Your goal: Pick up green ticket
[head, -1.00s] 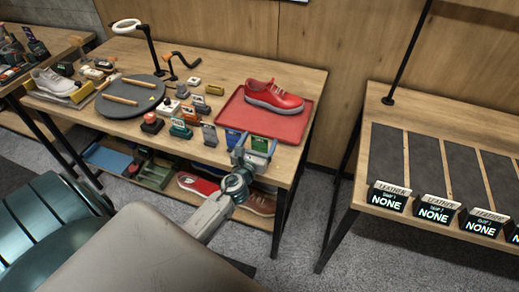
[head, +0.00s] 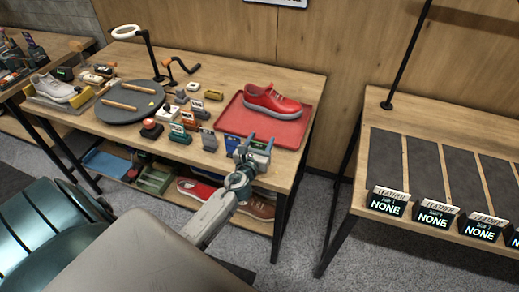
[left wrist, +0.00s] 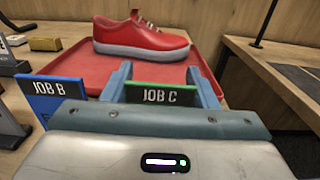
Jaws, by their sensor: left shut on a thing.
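The green ticket, marked JOB C, stands near the front right of the workbench and shows between my fingers in the left wrist view (left wrist: 160,94). Its top edge also shows in the head view (head: 259,145). My left gripper (head: 256,148) is shut on the green ticket, one finger at each side. Its fingers also show in the left wrist view (left wrist: 160,85). The ticket's lower part is hidden behind the gripper body, so I cannot tell whether it touches the table. My right gripper is not in view.
A blue JOB B ticket (left wrist: 55,97) stands just left of the gripper. Behind is a red tray (head: 300,128) with a red sneaker (head: 272,101). Several tools and cards crowd the left. Another table (head: 390,110) stands right, across a gap.

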